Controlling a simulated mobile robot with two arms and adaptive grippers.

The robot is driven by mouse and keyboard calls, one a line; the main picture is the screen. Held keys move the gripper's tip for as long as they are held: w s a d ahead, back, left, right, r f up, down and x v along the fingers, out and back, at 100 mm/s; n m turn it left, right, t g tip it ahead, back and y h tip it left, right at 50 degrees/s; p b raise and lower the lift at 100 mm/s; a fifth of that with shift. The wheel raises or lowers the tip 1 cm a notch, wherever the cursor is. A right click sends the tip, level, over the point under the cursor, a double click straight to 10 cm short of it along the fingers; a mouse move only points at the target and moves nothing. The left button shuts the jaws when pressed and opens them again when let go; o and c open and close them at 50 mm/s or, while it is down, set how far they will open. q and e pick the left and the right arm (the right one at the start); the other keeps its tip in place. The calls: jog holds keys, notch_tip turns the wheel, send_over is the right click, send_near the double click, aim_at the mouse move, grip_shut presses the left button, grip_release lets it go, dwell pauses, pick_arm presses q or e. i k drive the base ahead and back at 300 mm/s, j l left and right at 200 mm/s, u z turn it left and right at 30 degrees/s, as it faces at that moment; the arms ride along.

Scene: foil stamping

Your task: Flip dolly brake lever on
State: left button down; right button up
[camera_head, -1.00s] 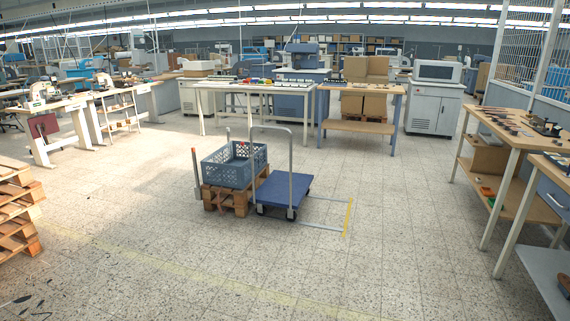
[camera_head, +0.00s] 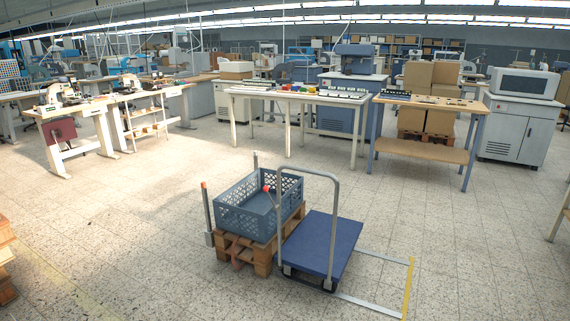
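The dolly (camera_head: 326,243) is a low cart with a blue flat deck and a grey tubular push handle (camera_head: 336,215) standing at its near left end. It stands on the tiled floor, right beside a wooden pallet. Dark wheels show under its near edge. The brake lever is too small to make out. Neither of my grippers is in view.
A blue-grey crate (camera_head: 232,222) with a red item inside sits on the wooden pallet (camera_head: 262,258). A grey post with an orange top (camera_head: 206,212) stands left of it. Yellow tape (camera_head: 408,290) marks the floor at right. Worktables (camera_head: 299,97) stand behind. Floor in front is clear.

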aim_at(265, 188)
jog(key=i+j, duration=0.1)
jog(key=i, duration=1)
jog(key=i+j, duration=0.1)
jog(key=i, duration=0.95)
jog(key=i+j+z, duration=0.15)
jog(key=k+l, duration=0.05)
